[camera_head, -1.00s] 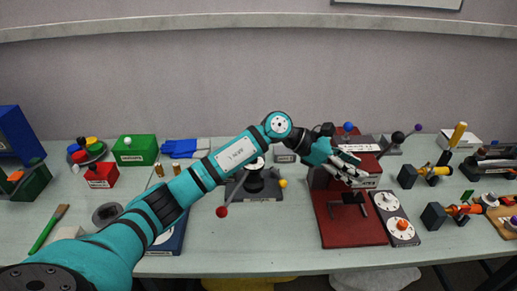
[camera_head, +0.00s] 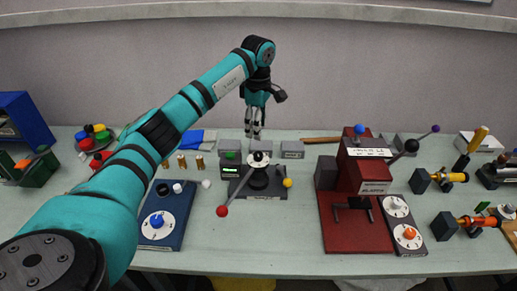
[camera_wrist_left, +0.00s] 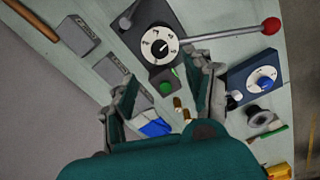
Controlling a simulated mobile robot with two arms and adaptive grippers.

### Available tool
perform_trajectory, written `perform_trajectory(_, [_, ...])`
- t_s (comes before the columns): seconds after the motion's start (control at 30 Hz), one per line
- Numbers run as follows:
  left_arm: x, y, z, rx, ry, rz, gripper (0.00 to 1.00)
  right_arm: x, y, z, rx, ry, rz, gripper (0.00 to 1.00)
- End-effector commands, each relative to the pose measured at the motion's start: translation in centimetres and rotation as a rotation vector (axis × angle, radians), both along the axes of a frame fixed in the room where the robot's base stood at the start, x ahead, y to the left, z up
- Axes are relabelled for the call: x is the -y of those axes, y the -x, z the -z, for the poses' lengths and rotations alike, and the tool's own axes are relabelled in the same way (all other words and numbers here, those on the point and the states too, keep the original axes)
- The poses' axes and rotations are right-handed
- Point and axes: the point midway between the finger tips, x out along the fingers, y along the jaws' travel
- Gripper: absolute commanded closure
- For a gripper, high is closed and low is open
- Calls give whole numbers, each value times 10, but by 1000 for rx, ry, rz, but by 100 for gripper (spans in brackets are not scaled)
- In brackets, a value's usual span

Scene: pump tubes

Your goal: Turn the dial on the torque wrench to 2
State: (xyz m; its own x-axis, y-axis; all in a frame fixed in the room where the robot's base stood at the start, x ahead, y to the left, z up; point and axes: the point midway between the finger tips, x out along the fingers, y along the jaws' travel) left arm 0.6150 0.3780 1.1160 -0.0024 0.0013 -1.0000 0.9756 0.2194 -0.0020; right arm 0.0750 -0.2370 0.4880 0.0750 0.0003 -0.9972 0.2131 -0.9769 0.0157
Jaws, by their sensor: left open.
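A dark device with a long lever ending in a red ball (camera_head: 222,211) stands mid-table; I take it for the torque wrench. Its white numbered dial (camera_head: 259,157) shows from above in the left wrist view (camera_wrist_left: 160,46), with a small dark knob at its centre. I cannot tell which number is set. My left gripper (camera_head: 254,135) points down behind the device, apart from it. In the left wrist view its open, empty fingers (camera_wrist_left: 165,78) are short of the dial, near a box with a green button (camera_wrist_left: 167,83). My right gripper is out of view.
A blue box with a blue knob (camera_head: 157,221) stands front left of the lever device. A red press (camera_head: 345,228) with a grey dial panel (camera_head: 405,232) stands to the right. Brass pegs (camera_head: 182,161) and grey boxes (camera_head: 292,149) stand close by. The front middle is clear.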

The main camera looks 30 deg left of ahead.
Motion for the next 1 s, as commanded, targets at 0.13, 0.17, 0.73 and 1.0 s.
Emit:
perform_trajectory(0.13, [1, 1, 31, -5, 1, 1, 48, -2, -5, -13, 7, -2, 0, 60])
perform_trajectory(0.17, [1, 1, 38, -5, 1, 2, 48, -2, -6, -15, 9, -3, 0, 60])
perform_trajectory(0.73, [1, 0, 103, 2, 2, 1, 48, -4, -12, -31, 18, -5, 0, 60])
perform_trajectory(1.0, [1, 0, 103, 1, 2, 1, 58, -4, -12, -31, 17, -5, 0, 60])
